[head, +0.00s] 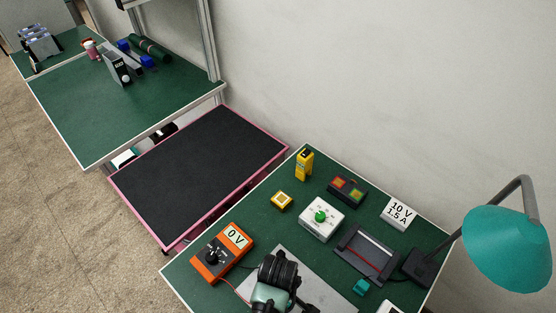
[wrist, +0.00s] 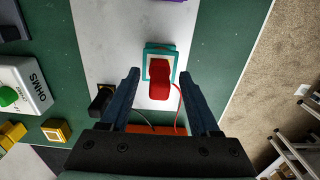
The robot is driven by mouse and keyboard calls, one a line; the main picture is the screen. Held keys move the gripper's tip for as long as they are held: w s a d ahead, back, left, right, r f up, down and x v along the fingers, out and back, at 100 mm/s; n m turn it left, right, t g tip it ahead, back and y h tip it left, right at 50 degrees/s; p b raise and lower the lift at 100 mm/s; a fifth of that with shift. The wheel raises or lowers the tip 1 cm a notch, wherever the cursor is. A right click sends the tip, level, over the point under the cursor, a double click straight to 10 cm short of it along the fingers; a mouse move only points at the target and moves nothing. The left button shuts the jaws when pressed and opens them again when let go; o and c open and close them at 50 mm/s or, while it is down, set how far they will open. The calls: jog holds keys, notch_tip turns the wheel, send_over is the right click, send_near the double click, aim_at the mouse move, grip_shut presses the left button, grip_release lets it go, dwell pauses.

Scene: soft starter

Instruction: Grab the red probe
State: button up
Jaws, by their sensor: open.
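In the wrist view the red probe (wrist: 159,82) stands in a small teal-rimmed holder (wrist: 148,48) on a light grey plate (wrist: 110,40). A red wire runs from it toward the orange multimeter (wrist: 155,129). My gripper (wrist: 160,78) is open, with one dark blue finger on each side of the red probe and visible gaps between. Whether the fingertips are level with the probe is hard to tell. In the head view my wrist covers the probe; the multimeter (head: 222,252) there reads 0 V.
A black object (wrist: 101,100) sits just left of my left finger. The head view shows a white box with a green knob (head: 321,217), a yellow-topped button box (head: 281,201), a dark slotted device (head: 366,254), and a teal lamp (head: 506,250) at right.

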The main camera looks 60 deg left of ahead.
grip_shut()
jog(key=shift+r, duration=0.1)
dwell(0.4)
